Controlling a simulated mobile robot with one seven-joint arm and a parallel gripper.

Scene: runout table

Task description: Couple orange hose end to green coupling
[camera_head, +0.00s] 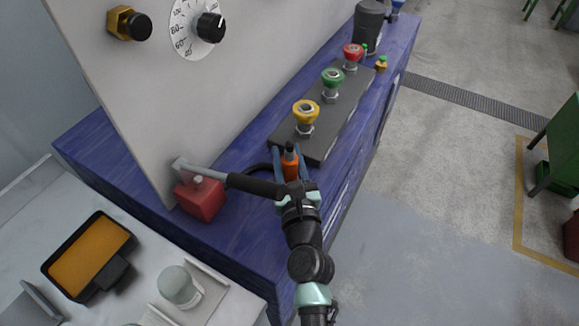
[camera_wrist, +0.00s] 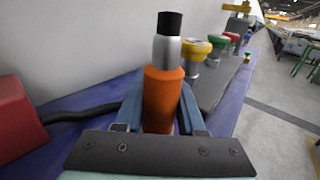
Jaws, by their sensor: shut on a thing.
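My gripper (camera_head: 291,171) is shut on the orange hose end (camera_head: 290,163). In the wrist view the orange hose end (camera_wrist: 161,98) stands upright between the blue fingers (camera_wrist: 161,112), with its silver collar and black tip pointing up. The green coupling (camera_head: 332,78) sits in the middle of a dark grey block, between a yellow and a red coupling. It also shows in the wrist view (camera_wrist: 217,42), behind the yellow one. The hose end is apart from the green coupling, on the near side of the block. A black hose runs off to the left.
The yellow coupling (camera_head: 305,112) stands nearest my gripper, and the red coupling (camera_head: 352,54) is farther back on the block (camera_head: 318,146). A red block with a grey lever (camera_head: 200,197) is left of my arm. A pale upright panel (camera_head: 130,95) borders the blue table (camera_head: 235,240).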

